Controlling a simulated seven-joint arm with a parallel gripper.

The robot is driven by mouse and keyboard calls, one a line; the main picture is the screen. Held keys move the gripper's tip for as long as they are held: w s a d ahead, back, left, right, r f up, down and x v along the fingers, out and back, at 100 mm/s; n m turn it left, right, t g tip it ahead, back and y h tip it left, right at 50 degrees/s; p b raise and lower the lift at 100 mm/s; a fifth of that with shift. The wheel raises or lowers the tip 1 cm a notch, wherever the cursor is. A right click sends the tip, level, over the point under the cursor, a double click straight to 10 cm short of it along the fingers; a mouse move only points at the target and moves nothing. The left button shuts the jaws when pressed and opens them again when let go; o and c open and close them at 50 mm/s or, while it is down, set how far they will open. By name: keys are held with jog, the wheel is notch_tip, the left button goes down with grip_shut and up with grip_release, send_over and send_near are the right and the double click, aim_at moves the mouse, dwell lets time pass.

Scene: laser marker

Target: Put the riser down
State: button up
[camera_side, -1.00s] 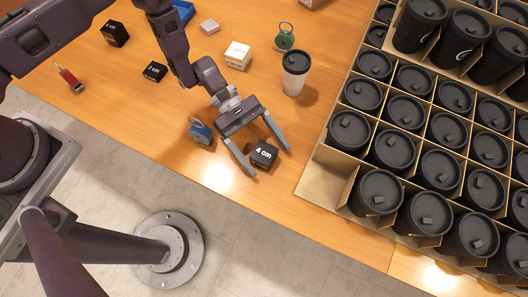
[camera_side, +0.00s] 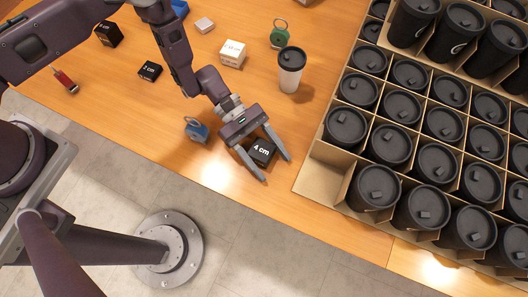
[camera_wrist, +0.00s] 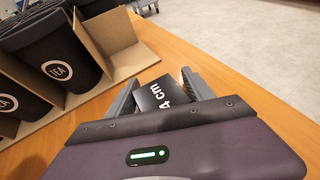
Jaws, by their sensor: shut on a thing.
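The riser is a black block marked "4 cm" (camera_side: 261,151), near the front edge of the wooden table in the side view. My gripper (camera_side: 276,169) has its two fingers on either side of it and is shut on it. The fingertips extend past the block. In the wrist view the riser (camera_wrist: 162,97) shows between the fingers, its lower part hidden by my gripper body. The block appears to be at table level, but its underside is hidden, so I cannot tell whether it touches the table.
A cardboard crate (camera_side: 316,180) of black lidded cups stands close on the right. A white cup with a black lid (camera_side: 290,70) stands behind my gripper. A blue padlock-like object (camera_side: 197,130) is at left. White (camera_side: 232,54) and black (camera_side: 150,71) blocks lie farther back.

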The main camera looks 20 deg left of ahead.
aim_at(270, 158)
notch_tip(270, 158, up, 10)
jog(key=shift+r, duration=0.1)
jog(key=w+a+n+t, duration=0.3)
jog(key=w+a+t, duration=0.1)
jog(key=a, duration=0.5)
jog(key=w+a+n+t, duration=0.3)
jog(key=w+a, duration=0.1)
jog(key=a, duration=0.5)
jog(key=w+a+n+t, duration=0.4)
jog(key=a, duration=0.6)
notch_tip(270, 158, down, 10)
jog(key=shift+r, duration=0.1)
jog(key=o, duration=1.7)
jog(key=shift+f, duration=0.2)
